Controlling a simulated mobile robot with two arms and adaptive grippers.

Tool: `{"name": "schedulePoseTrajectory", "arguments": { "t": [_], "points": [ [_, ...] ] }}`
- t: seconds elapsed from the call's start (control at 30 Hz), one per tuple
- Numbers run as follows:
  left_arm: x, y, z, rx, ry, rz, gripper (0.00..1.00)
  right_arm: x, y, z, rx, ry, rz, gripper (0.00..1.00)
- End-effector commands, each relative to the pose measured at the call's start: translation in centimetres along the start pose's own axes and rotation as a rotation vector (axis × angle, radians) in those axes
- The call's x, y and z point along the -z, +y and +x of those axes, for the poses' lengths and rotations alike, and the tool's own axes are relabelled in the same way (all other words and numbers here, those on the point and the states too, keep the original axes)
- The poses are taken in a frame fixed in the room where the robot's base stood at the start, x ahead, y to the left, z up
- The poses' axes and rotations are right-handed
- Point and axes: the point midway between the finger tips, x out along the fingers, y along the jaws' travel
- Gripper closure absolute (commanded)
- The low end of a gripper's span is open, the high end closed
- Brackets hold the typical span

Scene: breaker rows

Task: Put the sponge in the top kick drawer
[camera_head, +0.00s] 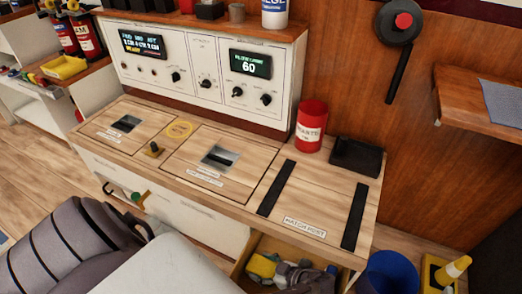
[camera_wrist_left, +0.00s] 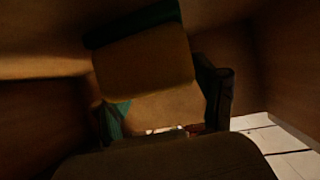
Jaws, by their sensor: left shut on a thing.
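The sponge (camera_head: 262,266), yellow with a green side, is in the open wooden drawer (camera_head: 241,276) below the counter, at the bottom of the head view. My left gripper (camera_head: 293,272) is down inside the drawer, at the sponge's right. In the dark left wrist view, the sponge (camera_wrist_left: 145,68) shows as a tan block with a dark green layer. My left gripper's dark fingers (camera_wrist_left: 165,105) are shut on it, with drawer walls around. Whether the sponge touches the drawer floor cannot be told. My right gripper is not in view.
The counter (camera_head: 225,203) overhangs the back of the drawer. A red can (camera_head: 311,126) and a black block (camera_head: 355,157) stand on it. A blue bucket (camera_head: 391,272) and a yellow object (camera_head: 447,271) stand right of the drawer. A white drawer front (camera_head: 187,214) is left.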

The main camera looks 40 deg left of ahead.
Motion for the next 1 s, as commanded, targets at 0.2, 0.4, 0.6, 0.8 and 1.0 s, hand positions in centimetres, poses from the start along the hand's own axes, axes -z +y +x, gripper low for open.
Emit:
{"name": "schedulePoseTrajectory", "arguments": {
  "t": [0.2,0.4,0.6,0.8,1.0],
  "points": [
    [-0.06,-0.05,-0.07,0.0,-0.001,0.0,0.54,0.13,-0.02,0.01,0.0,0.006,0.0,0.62],
    [-0.1,-0.04,-0.03,0.0,-0.001,0.0,0.23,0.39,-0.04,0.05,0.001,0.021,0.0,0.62],
    [-0.08,-0.03,-0.02,0.0,-0.001,0.0,0.02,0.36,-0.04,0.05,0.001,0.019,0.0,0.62],
    [-0.07,-0.02,-0.01,0.0,-0.001,0.0,0.02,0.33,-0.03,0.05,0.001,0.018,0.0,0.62],
    [0.3,0.24,0.09,0.0,0.0,-0.001,0.02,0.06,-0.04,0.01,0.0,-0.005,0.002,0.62]
  ]
}}
